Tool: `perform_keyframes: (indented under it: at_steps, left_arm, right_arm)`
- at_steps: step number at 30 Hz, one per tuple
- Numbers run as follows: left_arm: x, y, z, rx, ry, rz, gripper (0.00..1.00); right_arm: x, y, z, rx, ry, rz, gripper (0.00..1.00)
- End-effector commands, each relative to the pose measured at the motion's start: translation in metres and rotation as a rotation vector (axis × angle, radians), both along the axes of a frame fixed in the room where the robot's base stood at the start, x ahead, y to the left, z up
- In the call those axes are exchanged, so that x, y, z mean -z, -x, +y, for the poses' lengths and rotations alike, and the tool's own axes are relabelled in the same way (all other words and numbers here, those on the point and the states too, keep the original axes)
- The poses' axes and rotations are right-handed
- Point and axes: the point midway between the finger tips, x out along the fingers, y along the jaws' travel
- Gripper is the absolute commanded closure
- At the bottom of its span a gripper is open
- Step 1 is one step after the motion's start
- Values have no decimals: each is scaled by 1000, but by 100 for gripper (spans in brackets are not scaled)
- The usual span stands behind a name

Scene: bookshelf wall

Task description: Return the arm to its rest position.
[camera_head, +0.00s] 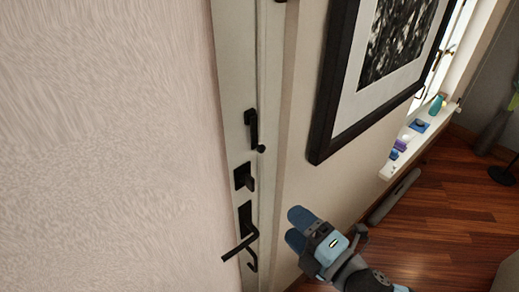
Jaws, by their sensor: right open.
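My right gripper (298,228) shows at the bottom, right of the middle, in the head view. Its two blue-tipped fingers point up and left, and the jaws are open with nothing seen between them. It is in front of the lower wall, to the right of a pale door (235,95) with black hardware. My right arm runs from the gripper down to the bottom edge. My left gripper is not in view.
A black door handle (240,246) sticks out left of my right gripper. A black-framed picture (330,85) hangs above it. A windowsill (392,170) with several small objects is at the right. The wooden floor (440,215) looks mostly clear.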

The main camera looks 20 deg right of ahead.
Motion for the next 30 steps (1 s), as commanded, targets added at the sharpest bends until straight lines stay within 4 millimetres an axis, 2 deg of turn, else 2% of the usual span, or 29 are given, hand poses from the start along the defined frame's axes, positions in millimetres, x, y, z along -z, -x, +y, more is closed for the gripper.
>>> perform_keyframes:
  at_steps: [4, 6, 8, 11, 12, 15, 18, 21, 23, 30]
  left_arm:
    - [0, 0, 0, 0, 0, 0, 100]
    - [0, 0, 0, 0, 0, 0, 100]
    - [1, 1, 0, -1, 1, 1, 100]
    - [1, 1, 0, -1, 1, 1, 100]
    - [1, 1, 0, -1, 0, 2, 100]
    - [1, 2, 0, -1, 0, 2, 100]
    - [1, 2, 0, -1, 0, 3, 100]
    - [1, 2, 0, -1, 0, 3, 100]
    - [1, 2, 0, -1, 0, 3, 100]
    - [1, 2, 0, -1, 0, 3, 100]
  right_arm:
    - [8, -2, -1, 8, -28, 28, 28]
    - [28, -5, -3, 30, -112, 105, 28]
    - [57, -7, -6, 66, -235, 213, 28]
    - [120, -6, -11, 161, -520, 435, 28]
    - [145, -3, -13, 208, -643, 521, 28]
    - [202, 11, -13, 330, -934, 703, 28]
    - [242, 26, -12, 434, -1160, 825, 28]
    - [264, 36, -10, 500, -1296, 888, 28]
    - [270, 39, -9, 519, -1336, 906, 28]
    - [272, 40, -9, 523, -1347, 911, 28]
